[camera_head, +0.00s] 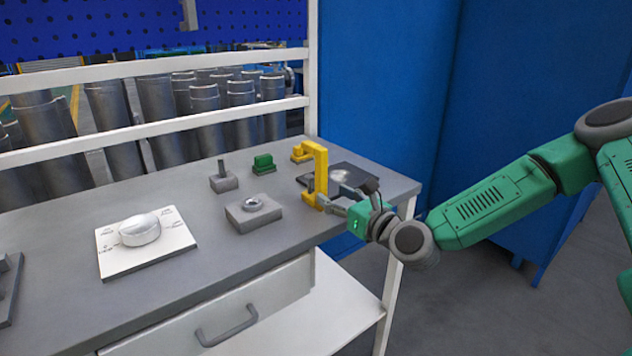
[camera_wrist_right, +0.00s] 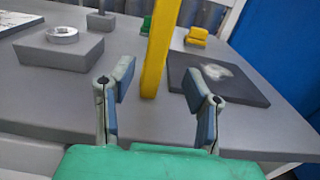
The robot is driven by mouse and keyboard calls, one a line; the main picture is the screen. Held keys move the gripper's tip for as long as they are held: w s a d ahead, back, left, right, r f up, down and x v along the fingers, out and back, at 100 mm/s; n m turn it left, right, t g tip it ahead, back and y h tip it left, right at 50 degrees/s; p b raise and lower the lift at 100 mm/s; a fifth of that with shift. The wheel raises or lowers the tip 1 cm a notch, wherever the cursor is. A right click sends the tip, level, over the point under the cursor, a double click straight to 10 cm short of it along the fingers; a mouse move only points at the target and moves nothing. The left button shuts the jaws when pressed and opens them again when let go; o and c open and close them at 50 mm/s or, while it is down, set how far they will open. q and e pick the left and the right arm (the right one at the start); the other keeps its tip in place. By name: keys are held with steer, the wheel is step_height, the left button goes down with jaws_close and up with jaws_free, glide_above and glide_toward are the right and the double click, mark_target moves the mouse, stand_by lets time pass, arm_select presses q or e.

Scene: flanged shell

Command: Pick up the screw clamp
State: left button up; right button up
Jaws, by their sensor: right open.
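The screw clamp (camera_head: 320,172) is a yellow C-shaped tool standing upright near the right end of the grey table. In the right wrist view its yellow bar (camera_wrist_right: 160,48) rises between and beyond my fingertips. My right gripper (camera_head: 338,199) is close to the clamp on its near right side. In the right wrist view the gripper (camera_wrist_right: 158,85) is open, with its two fingers on either side of the bar's lower end. I cannot tell whether a finger touches it. The left gripper is not in view.
A dark square plate (camera_head: 361,176) lies behind the clamp. A grey block with a ring (camera_head: 254,213), a small block with a peg (camera_head: 223,180) and a green block (camera_head: 263,164) stand to the left. A white board with a round disc (camera_head: 145,243) lies further left. White rails run behind.

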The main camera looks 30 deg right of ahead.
mark_target(325, 190)
steer(key=shift+w+a, duration=0.15)
steer(key=shift+w, duration=0.3)
steer(key=w, duration=0.4)
steer(key=shift+w+a, duration=0.15)
steer(key=shift+a, duration=0.1)
steer(key=shift+r, duration=0.1)
jaws_close()
